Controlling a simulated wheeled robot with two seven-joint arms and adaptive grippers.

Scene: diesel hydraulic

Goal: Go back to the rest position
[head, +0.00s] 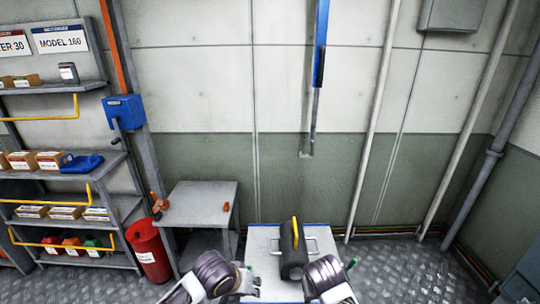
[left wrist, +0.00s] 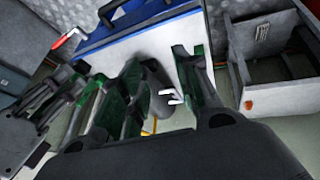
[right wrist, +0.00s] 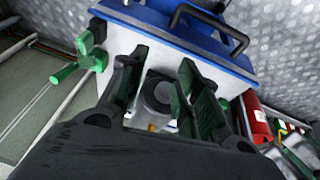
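My left gripper (head: 247,276) and my right gripper (head: 347,268) are low in the head view, on either side of a dark grey cylinder with a yellow handle (head: 293,254). The cylinder lies on a white cart top with a blue edge (head: 262,238). In the left wrist view my left gripper (left wrist: 162,75) has its green-padded fingers apart, with the cylinder (left wrist: 160,100) beyond them. In the right wrist view my right gripper (right wrist: 162,65) also has its fingers apart, with the round cylinder end (right wrist: 158,92) beyond. Neither gripper appears to hold anything.
A grey side table (head: 202,197) with small orange items stands left of the cart. A red bin (head: 150,250) and a shelf unit with boxes (head: 70,213) are further left. A wall with vertical pipes (head: 375,120) is behind. Floor right of the cart is clear.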

